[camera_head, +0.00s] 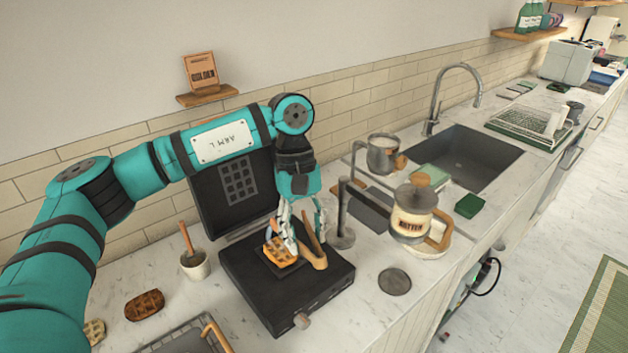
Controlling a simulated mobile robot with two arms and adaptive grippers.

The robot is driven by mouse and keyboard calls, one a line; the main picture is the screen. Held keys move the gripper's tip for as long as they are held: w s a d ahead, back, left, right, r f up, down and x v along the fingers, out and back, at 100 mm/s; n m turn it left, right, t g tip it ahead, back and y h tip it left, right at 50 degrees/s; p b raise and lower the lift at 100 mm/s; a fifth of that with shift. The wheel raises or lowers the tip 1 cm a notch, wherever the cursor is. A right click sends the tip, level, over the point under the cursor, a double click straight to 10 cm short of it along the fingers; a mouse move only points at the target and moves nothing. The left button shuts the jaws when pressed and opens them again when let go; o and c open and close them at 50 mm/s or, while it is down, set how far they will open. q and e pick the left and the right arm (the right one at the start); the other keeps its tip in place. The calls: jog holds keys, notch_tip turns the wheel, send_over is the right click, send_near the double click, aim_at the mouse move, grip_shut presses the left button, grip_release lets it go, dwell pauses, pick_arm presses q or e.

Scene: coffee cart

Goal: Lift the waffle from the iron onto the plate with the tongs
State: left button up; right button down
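The black waffle iron (318,288) stands open on the counter, its lid (222,197) raised at the back. A golden waffle (281,252) rests on its lower plate. The wooden tongs (318,262) form a V at the waffle's right side. My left gripper (300,232) reaches down over the iron, with its pale fingers beside the waffle and around the upper part of the tongs. The fingers overlap the tongs, so I cannot tell whether they grip them. I cannot make out a serving plate with certainty. My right gripper is not in view.
A cup with a wooden-handled tool (195,265), a dark brown waffle (145,305) and a tray (185,338) lie left of the iron.

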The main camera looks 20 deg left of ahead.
pick_arm(q)
jog(key=w+r+n+h+p, duration=0.1)
jog(key=w+r+n+h, duration=0.3)
jog(key=w+r+n, duration=0.1)
jog(key=shift+w+a+r+n+t+h+p, duration=0.2)
jog(key=shift+w+a+n+t+h+p, duration=0.15)
jog(key=shift+n, duration=0.45)
jog(key=shift+w+d, duration=0.1)
jog(key=shift+f, duration=0.15)
notch_tip(320, 180, down, 10)
jog(key=b, duration=0.5)
jog(key=shift+b, duration=0.4)
jog(key=shift+c, duration=0.4)
